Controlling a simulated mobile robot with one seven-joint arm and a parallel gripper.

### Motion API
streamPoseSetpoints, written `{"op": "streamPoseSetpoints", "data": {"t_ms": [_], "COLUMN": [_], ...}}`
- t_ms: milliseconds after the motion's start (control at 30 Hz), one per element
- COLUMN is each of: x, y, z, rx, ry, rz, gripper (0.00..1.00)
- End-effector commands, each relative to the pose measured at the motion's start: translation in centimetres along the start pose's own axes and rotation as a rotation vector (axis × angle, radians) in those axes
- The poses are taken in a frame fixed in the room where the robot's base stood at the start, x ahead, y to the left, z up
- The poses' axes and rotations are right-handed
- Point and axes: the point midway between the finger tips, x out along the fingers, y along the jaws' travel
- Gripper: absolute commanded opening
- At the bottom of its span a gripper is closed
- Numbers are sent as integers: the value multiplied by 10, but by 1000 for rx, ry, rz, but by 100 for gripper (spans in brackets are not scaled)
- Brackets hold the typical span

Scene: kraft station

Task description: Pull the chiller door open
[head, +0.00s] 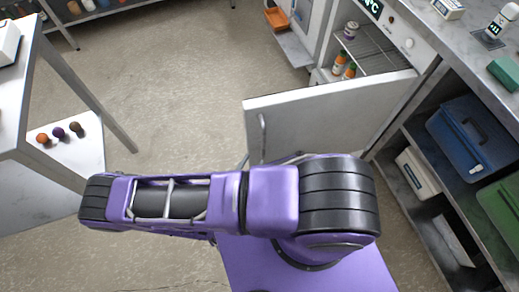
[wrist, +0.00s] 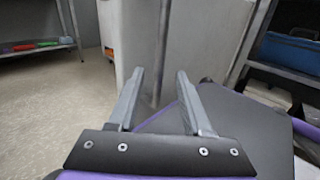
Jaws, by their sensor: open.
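The chiller door (head: 330,118) is a pale panel standing wide open, swung out from the chiller (head: 395,35). Its grey bar handle (head: 263,135) is near the door's free edge. In the wrist view the door (wrist: 205,45) fills the upper middle, and the handle (wrist: 162,45) is an upright bar seen between the fingers. My gripper (wrist: 160,72) is open, with nothing visibly clamped. It faces the door near the handle; I cannot tell whether it touches. In the head view my arm hides the gripper.
Inside the chiller are a wire shelf (head: 378,50) and orange-capped bottles (head: 338,62). At right, a counter (head: 470,50) has blue (head: 472,135) and green (head: 500,205) bins below. At left stands a table (head: 22,85) with a low shelf (head: 75,155). Floor (head: 190,90) between is clear.

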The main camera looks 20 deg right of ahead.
Motion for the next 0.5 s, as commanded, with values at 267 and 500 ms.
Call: {"op": "streamPoseSetpoints", "data": {"t_ms": [267,500], "x": [-62,-86], "y": [0,-1], "z": [-1,0], "rx": [1,-1], "ry": [2,0], "rz": [1,-1], "gripper": [50,50]}}
